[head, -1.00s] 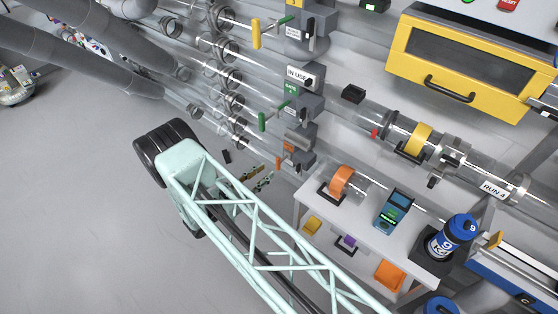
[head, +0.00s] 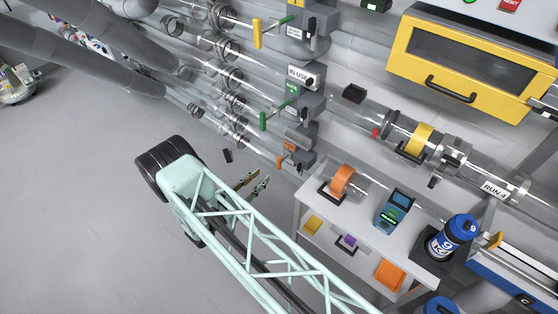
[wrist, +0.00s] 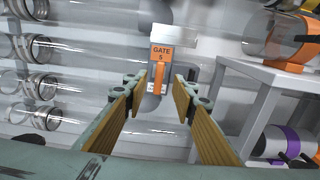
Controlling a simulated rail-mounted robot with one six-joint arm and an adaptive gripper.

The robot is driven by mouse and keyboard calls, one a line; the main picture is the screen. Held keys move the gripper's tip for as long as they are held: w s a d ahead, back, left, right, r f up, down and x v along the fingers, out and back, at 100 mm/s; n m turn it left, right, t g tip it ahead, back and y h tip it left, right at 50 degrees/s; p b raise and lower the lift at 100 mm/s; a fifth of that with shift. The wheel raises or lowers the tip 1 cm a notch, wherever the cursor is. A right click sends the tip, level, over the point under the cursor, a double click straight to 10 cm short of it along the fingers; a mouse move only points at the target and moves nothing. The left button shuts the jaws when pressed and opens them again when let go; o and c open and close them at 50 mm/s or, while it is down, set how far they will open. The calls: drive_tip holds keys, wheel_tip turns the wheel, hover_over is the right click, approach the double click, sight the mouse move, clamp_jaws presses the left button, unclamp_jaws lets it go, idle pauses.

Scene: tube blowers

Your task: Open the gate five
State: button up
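Gate five shows in the wrist view as an orange "GATE 5" label (wrist: 161,53) with an orange handle (wrist: 160,77) hanging below it, on a grey housing. In the head view the small orange handle (head: 280,162) is at the lowest gate of the row, beside its grey housing (head: 301,160). My gripper (wrist: 160,86) is open and empty. Its two yellow-brown padded fingers stand either side of the handle in the wrist view, with the handle beyond the tips. In the head view my gripper (head: 254,182) is below and left of the handle, apart from it.
A white table (head: 300,212) with an orange-collared tube stands right of the gate. Other gates have a green handle (head: 263,121) and a yellow handle (head: 257,33). Clear tubes (wrist: 35,82) run at left in the wrist view. Grey floor (head: 80,210) is free.

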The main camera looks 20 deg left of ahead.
sight(278, 161)
drive_tip(key=shift+b+x, duration=0.6)
drive_tip(key=shift+x, duration=6.05)
drive_tip(key=shift+d, duration=0.1)
drive_tip(key=shift+c, duration=0.2)
clamp_jaws()
